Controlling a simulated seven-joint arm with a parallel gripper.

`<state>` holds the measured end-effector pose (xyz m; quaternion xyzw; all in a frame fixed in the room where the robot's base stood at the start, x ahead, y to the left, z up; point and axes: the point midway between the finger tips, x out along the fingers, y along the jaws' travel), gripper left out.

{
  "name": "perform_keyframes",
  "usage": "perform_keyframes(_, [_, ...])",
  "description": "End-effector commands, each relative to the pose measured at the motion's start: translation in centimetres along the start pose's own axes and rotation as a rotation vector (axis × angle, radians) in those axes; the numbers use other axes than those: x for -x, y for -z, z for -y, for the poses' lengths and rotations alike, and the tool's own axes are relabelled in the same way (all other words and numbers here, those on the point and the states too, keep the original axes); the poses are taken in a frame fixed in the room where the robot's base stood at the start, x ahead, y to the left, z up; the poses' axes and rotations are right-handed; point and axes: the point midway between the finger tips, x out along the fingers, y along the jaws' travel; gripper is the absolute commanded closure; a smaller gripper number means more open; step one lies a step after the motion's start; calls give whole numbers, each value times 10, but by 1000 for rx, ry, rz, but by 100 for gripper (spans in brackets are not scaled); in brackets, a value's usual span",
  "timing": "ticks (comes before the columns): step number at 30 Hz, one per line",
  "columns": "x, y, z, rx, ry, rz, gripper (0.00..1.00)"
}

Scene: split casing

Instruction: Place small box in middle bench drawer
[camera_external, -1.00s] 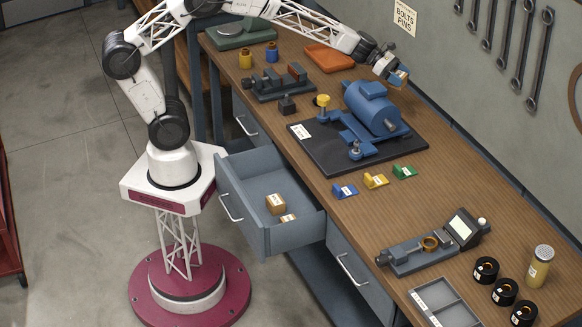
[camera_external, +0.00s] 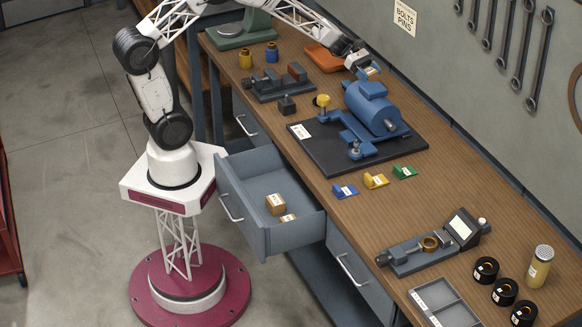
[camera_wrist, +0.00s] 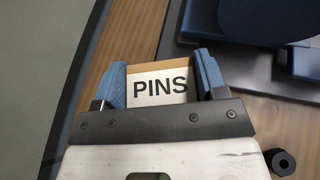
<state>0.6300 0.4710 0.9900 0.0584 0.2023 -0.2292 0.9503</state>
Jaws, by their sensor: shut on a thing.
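A small tan box with a white label reading PINS (camera_wrist: 160,86) sits between the blue fingers of my gripper (camera_wrist: 163,70) in the wrist view. The fingers are shut on its sides. In the external view my gripper (camera_external: 366,69) is above the far part of the bench, behind the blue motor, and the box is only partly visible there. The open grey bench drawer (camera_external: 293,237) sticks out from the bench front, with a larger and a smaller cardboard box (camera_external: 275,203) inside near its front right corner. The rest of its floor is bare.
Blue, yellow and green wedges (camera_external: 376,181) stand nearer. An orange tray (camera_external: 328,58) and a small vise (camera_external: 280,84) are at the back.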

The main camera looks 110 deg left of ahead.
Motion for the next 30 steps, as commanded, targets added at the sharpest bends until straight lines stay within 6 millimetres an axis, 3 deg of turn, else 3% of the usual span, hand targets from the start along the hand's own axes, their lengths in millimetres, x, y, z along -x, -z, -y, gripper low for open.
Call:
perform_keyframes(21, [104,91,27,-76,200,15,65])
perform_keyframes(30, [139,116,43,-97,266,28,65])
